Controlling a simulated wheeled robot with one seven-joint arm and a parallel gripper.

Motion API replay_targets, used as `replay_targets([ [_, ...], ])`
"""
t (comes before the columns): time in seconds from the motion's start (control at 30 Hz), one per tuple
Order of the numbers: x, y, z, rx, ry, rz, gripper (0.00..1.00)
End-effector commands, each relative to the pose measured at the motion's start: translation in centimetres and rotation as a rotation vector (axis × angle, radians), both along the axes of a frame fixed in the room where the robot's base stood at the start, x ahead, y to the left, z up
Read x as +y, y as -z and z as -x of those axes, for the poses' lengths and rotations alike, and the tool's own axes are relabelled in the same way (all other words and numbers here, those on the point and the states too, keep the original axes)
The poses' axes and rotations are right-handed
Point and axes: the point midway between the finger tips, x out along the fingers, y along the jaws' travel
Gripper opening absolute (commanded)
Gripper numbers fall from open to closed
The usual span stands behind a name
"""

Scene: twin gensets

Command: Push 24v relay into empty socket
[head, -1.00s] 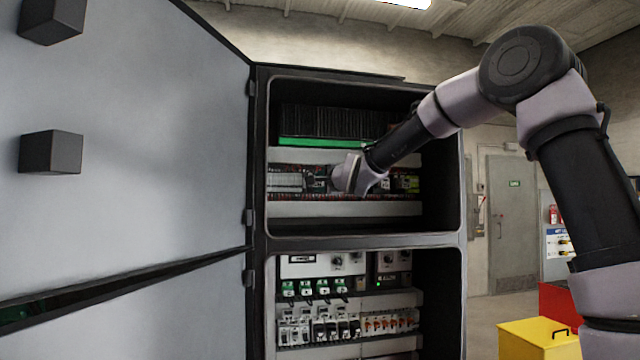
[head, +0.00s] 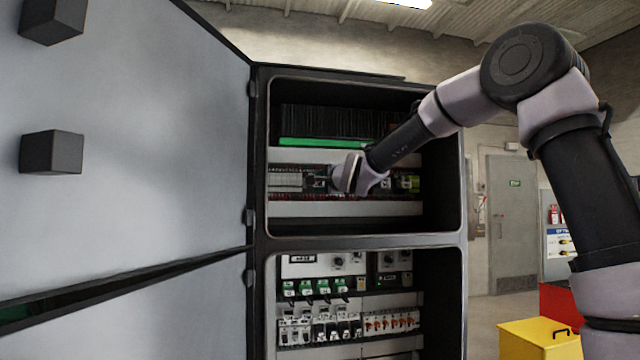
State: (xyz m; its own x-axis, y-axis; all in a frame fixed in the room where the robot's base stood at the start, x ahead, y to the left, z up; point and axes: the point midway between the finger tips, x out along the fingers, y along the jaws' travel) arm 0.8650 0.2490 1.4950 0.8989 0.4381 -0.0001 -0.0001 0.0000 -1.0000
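My gripper (head: 326,182) is inside the upper bay of the open cabinet (head: 345,209), at the middle row of devices. Its fingers are small and dark in this view and point left, so I cannot tell whether they are open or shut. A small dark block (head: 316,183) is at the fingertips; it may be the relay, but I cannot tell whether it is held or seated. The socket is not clearly visible. My wrist hides part of the row behind it.
The cabinet door (head: 130,150) stands open at left. Breakers (head: 320,330) and green-tagged devices (head: 315,288) fill the lower bay. A yellow box (head: 538,338) and a red box (head: 560,303) stand on the floor at right.

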Motion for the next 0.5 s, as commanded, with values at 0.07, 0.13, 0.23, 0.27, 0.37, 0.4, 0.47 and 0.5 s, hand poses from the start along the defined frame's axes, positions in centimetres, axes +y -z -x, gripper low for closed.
replay_targets([
  [0.07, 0.00, -0.03, 0.00, -0.001, 0.000, 0.000, 0.00],
  [0.13, 0.00, -0.03, -0.01, -0.001, 0.000, 0.000, 0.00],
  [0.23, 0.03, -0.04, -0.09, -0.001, 0.000, 0.000, 0.00],
  [0.27, 0.04, -0.05, -0.13, -0.001, 0.000, 0.000, 0.00],
  [0.37, 0.12, -0.07, -0.33, 0.000, 0.000, -0.001, 0.00],
  [0.4, 0.15, -0.06, -0.43, 0.000, 0.000, -0.001, 0.00],
  [0.47, 0.20, -0.04, -0.56, -0.001, -0.001, 0.000, 0.00],
  [0.5, 0.22, -0.03, -0.63, 0.000, -0.001, 0.000, 0.00],
])
